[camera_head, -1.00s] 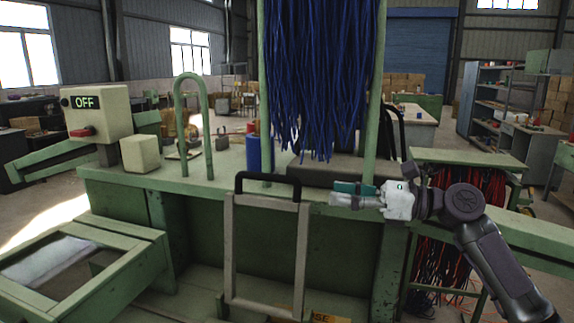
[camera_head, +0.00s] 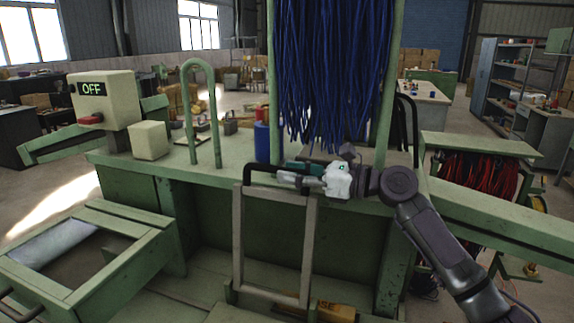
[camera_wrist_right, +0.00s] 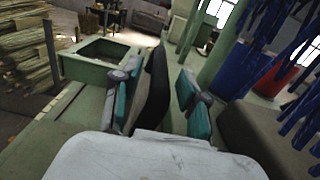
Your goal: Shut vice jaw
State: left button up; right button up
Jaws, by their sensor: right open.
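The vice jaw appears as an upright grey metal frame (camera_head: 238,240) with a black handle (camera_head: 258,170) across its top, at the front of the green machine. My right gripper (camera_head: 284,174) is at the handle, covering part of it in the head view. In the right wrist view, the black handle (camera_wrist_right: 154,88) stands between the two teal finger pads of my open right gripper (camera_wrist_right: 158,98). A gap shows beside the handle, mainly on the right finger's side. My left gripper is not in view.
The green machine top (camera_head: 225,160) holds a cream block (camera_head: 149,141), a green hoop (camera_head: 216,120) and a blue cylinder (camera_head: 262,142). Blue bristles (camera_head: 335,75) hang above my right gripper. A control box (camera_head: 105,97) reading OFF stands left.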

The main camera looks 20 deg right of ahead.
jog(key=shift+w+a, duration=0.4)
jog(key=shift+a, duration=0.2)
grip_shut()
